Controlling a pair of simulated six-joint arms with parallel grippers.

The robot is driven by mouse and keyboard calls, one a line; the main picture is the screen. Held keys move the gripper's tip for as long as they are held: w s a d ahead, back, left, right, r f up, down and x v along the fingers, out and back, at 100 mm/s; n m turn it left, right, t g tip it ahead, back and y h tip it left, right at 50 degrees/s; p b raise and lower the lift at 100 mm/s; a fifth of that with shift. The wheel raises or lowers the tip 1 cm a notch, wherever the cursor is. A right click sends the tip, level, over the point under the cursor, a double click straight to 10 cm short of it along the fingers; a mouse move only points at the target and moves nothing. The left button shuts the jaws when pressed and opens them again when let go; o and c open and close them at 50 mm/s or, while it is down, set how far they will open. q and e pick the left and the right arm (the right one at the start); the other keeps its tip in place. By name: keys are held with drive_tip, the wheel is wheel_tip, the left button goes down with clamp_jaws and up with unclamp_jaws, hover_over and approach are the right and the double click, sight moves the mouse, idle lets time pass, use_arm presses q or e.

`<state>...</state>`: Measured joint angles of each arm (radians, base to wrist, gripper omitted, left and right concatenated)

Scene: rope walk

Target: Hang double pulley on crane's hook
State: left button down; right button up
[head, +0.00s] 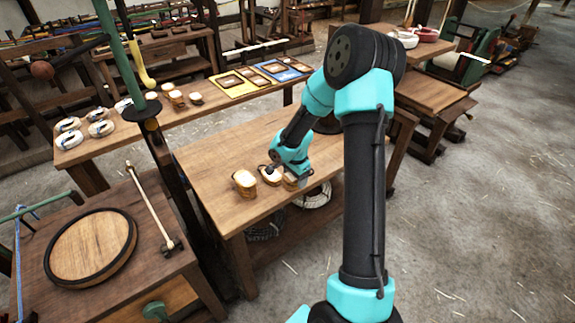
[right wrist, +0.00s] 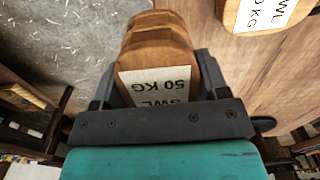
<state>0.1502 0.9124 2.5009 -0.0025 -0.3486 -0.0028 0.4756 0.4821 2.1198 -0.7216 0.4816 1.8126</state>
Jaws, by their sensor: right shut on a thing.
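Wooden pulley blocks stand at the front of the middle table. One block (head: 244,183) is at the left and another (head: 269,175) is beside it. My right gripper (head: 290,181) is shut on a third block, at the right of that row. In the right wrist view, the held wooden block (right wrist: 158,40) sits between the fingers, with a white label reading "SWL 50 KG". I cannot tell how many sheaves it has or whether it touches the table. A yellow hook (head: 149,82) hangs beside a green post (head: 128,50) at left. My left gripper is out of view.
A neighbouring block (right wrist: 262,12) with a similar label lies close to the held one.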

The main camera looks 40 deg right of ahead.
drive_tip(key=shift+d, duration=0.1)
drive_tip(key=w+d, duration=0.3)
drive_tip(key=d, duration=0.1)
drive_tip(key=w+d+f, duration=0.1)
drive_tip(key=w+d, duration=0.6)
drive_tip(key=d, duration=0.1)
drive_tip(key=shift+w+f, duration=0.25)
drive_tip(key=shift+f, duration=0.1)
drive_tip(key=shift+f, duration=1.6)
drive_tip(key=shift+f, duration=0.1)
drive_tip(key=o, duration=1.2)
drive_tip(key=shift+f, duration=0.1)
drive_tip(key=shift+c, duration=0.2)
wheel_tip(320, 180, up, 12)
drive_tip(key=shift+r, duration=0.2)
